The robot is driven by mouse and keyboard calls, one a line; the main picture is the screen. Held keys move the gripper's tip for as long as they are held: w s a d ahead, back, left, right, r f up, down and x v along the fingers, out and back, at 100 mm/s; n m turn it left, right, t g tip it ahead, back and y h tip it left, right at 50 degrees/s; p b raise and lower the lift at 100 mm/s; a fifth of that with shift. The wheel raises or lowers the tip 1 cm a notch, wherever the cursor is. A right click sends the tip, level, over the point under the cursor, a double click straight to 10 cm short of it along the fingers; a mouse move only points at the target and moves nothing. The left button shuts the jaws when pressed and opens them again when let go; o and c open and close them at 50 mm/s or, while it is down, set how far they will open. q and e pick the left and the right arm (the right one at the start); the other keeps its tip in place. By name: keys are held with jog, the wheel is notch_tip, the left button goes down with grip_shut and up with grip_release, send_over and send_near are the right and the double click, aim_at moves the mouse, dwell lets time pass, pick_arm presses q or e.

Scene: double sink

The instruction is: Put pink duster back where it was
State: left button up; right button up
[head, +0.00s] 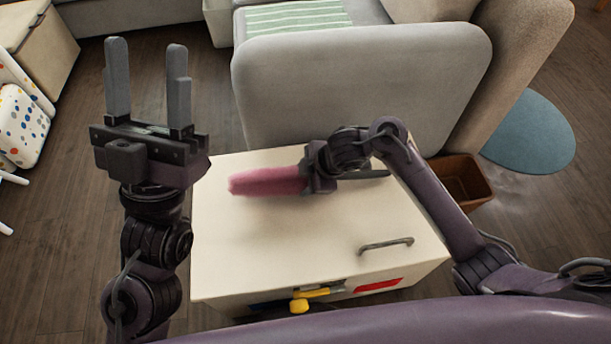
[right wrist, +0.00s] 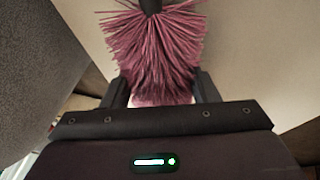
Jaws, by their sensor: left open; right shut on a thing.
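The pink duster (head: 268,181) lies roughly level over the cream cabinet top (head: 270,245), its bristled head pointing left in the head view. My right gripper (head: 308,178) is shut on the duster. In the right wrist view the pink bristles (right wrist: 155,50) fan out beyond the fingers, with a dark tip at the top. I cannot tell whether the duster touches the cabinet top. My left gripper (head: 147,85) is open and empty, fingers up, to the left of the cabinet.
A grey sofa (head: 360,85) stands close behind the cabinet. A brown bin (head: 462,180) is at the cabinet's right, near a blue round rug (head: 530,135). The cabinet top has a metal handle (head: 386,245). A yellow item (head: 300,305) is on its front. A spotted white chair (head: 22,125) stands far left.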

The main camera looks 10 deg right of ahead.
jog(key=shift+f+b, duration=0.4)
jog(key=shift+f, duration=0.25)
dwell(0.5)
jog(key=o, duration=1.1)
jog(key=shift+o, duration=0.2)
